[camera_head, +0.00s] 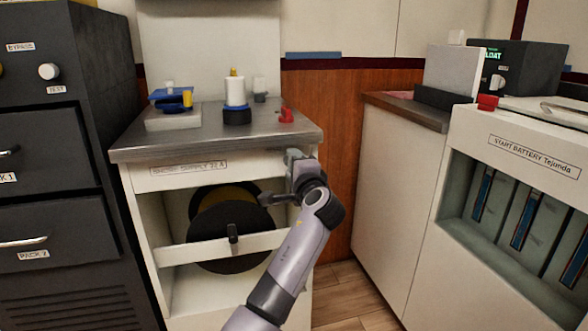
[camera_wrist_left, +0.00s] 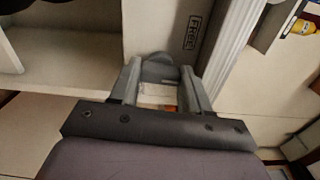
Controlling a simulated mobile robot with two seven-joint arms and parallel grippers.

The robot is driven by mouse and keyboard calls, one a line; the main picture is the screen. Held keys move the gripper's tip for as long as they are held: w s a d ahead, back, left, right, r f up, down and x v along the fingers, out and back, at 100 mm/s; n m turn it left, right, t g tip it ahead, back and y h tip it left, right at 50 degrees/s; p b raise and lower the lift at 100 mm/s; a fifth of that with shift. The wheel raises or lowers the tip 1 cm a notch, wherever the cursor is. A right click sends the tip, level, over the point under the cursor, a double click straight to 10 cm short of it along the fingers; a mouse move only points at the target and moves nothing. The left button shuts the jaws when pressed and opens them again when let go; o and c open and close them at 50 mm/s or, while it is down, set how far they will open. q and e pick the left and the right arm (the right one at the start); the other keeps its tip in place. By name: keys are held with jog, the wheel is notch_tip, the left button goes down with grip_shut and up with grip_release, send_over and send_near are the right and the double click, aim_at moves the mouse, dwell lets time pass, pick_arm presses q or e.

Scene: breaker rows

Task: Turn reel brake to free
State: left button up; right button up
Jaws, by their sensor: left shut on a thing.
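My left gripper (camera_head: 291,180) is at the right front edge of the shore supply cabinet (camera_head: 166,182), beside the reel opening. In the left wrist view its two fingers (camera_wrist_left: 162,92) are closed on a grey handle-like piece (camera_wrist_left: 160,68), which I take to be the reel brake handle. A label reading FREE (camera_wrist_left: 192,32) is on the pale panel just beyond it, to the upper right. The dark reel (camera_head: 228,222) sits in the cabinet behind a white crossbar (camera_head: 190,252). The handle's exact angle is hard to tell. My right gripper is out of view.
The cabinet top holds a blue and yellow device (camera_head: 172,98), a white cylinder on a blue base (camera_head: 236,95) and a red piece (camera_head: 286,115). A dark drawer cabinet (camera_head: 50,150) stands left, the battery cabinet (camera_head: 480,140) right. Floor shows between the cabinets.

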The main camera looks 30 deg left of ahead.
pick_arm(q)
jog(key=shift+f+n, duration=0.1)
jog(key=shift+n, duration=0.3)
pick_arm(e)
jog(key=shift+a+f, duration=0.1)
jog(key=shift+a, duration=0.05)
pick_arm(q)
jog(key=o, duration=1.1)
jog(key=shift+c, duration=0.2)
jog(key=p+v, duration=0.1)
jog(key=v, duration=0.6)
jog(key=shift+p, duration=0.3)
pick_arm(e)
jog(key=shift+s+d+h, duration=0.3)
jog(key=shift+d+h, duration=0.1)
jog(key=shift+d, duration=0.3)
pick_arm(q)
jog(key=shift+s, duration=0.1)
